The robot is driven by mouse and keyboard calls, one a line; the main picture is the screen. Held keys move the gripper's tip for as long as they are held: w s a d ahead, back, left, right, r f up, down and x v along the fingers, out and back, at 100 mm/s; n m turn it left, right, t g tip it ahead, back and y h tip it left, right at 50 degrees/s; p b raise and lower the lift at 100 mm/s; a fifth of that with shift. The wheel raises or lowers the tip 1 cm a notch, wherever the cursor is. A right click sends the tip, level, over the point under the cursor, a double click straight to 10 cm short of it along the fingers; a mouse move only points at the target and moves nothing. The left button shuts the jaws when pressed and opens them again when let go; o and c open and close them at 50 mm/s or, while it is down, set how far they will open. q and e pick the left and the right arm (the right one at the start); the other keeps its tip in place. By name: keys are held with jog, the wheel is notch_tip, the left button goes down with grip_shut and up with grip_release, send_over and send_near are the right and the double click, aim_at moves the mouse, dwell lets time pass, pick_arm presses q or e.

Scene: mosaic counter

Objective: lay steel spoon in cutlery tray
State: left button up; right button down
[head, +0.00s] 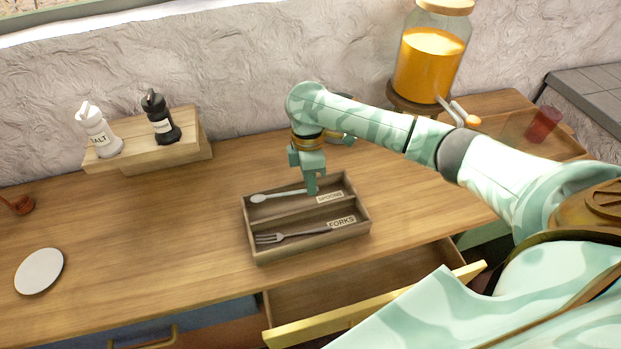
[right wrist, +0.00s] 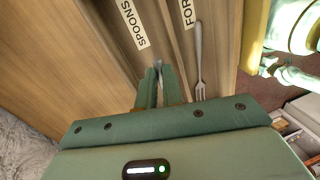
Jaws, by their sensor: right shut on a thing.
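The steel spoon (head: 272,197) is at the far compartment of the wooden cutlery tray (head: 262,257), the one labelled SPOONS. Its bowl points left and its handle runs right to my right gripper (head: 312,188). My right gripper is shut on the handle, coming down from above. I cannot tell whether the spoon touches the tray floor. In the right wrist view, the fingers (right wrist: 159,88) are together beside the tray's divider, and they hide most of the spoon. My left gripper is not in view.
A fork (head: 290,236) lies in the near compartment labelled FORKS. An open drawer (head: 370,308) is below the counter's front edge. Salt (head: 100,132) and black (head: 160,120) shakers stand on a wooden riser. A white plate (head: 40,271) lies left; the counter between is clear.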

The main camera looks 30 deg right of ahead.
jog(key=c, duration=1.5)
grip_release()
jog(key=w+r+p, duration=0.1)
jog(key=r+p, duration=0.1)
jog(key=r, duration=0.3)
jog(key=w+r+p, duration=0.1)
jog(key=r+p, duration=0.1)
jog(key=r, duration=0.3)
jog(key=w+d+r+p, duration=0.1)
jog(key=r+p, duration=0.1)
jog(key=r, duration=0.4)
jog(key=shift+p, duration=0.35)
jog(key=shift+f, duration=0.1)
